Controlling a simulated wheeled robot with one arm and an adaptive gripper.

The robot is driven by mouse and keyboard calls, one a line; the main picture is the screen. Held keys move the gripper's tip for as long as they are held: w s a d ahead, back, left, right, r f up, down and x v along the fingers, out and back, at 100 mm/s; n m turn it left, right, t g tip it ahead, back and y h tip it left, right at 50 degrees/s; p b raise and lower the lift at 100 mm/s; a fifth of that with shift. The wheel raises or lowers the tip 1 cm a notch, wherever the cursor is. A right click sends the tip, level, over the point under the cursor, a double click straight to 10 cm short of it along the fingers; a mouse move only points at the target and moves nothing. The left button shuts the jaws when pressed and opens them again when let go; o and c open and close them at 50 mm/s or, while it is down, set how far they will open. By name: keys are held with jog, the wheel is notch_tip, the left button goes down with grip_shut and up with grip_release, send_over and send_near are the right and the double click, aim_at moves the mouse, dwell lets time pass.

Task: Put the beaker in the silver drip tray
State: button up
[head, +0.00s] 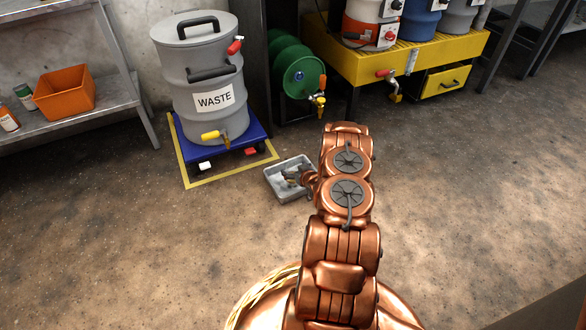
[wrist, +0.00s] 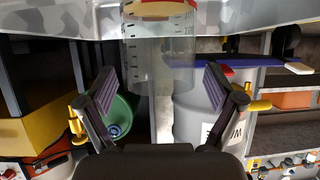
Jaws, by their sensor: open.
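The clear graduated beaker (wrist: 160,62) shows in the wrist view with a layer of brownish liquid at its base end. It appears to stand inside the silver drip tray (wrist: 60,22), whose pale wall runs across the top of that upside-down view; I cannot see its base touching the tray floor. My gripper (wrist: 160,75) is open, with one finger on each side of the beaker and a gap on both sides. In the head view the tray (head: 288,196) is on the floor with my gripper (head: 292,178) low over it; the beaker is not clear there.
The grey waste drum (head: 200,75) stands on a blue base left of the tray. A green drum (head: 300,72) and a yellow bench (head: 385,65) are behind. A shelf with an orange bin (head: 64,90) is at the left.

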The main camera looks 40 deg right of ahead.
jog(key=p+v, duration=0.4)
jog(key=v, duration=0.7)
jog(key=w+a+r+n+g+y, duration=0.1)
jog(key=w+a+r+g, duration=0.15)
jog(key=r, duration=0.35)
jog(key=w+a+r+n+g, duration=0.1)
jog(key=w+a+r+g, duration=0.15)
jog(key=r, duration=0.25)
jog(key=s+a+r+g, duration=0.4)
jog(key=a+r, duration=0.7)
jog(key=r, duration=0.2)
jog(key=s+a+r+g+y, duration=0.1)
jog(key=s+a+r+g, duration=0.1)
jog(key=s+a+r, duration=0.4)
jog(key=s+a+r+n+g, duration=0.1)
jog(key=s+a+r+g, duration=0.1)
jog(key=s+a+r, duration=0.4)
jog(key=s+a+r+g+y, duration=0.1)
jog(key=s+a+r, duration=0.5)
jog(key=s+a, duration=0.7)
jog(key=s+g, duration=0.1)
jog(key=s, duration=0.4)
jog(key=shift+g+y, duration=0.3)
jog(key=shift+r, duration=0.2)
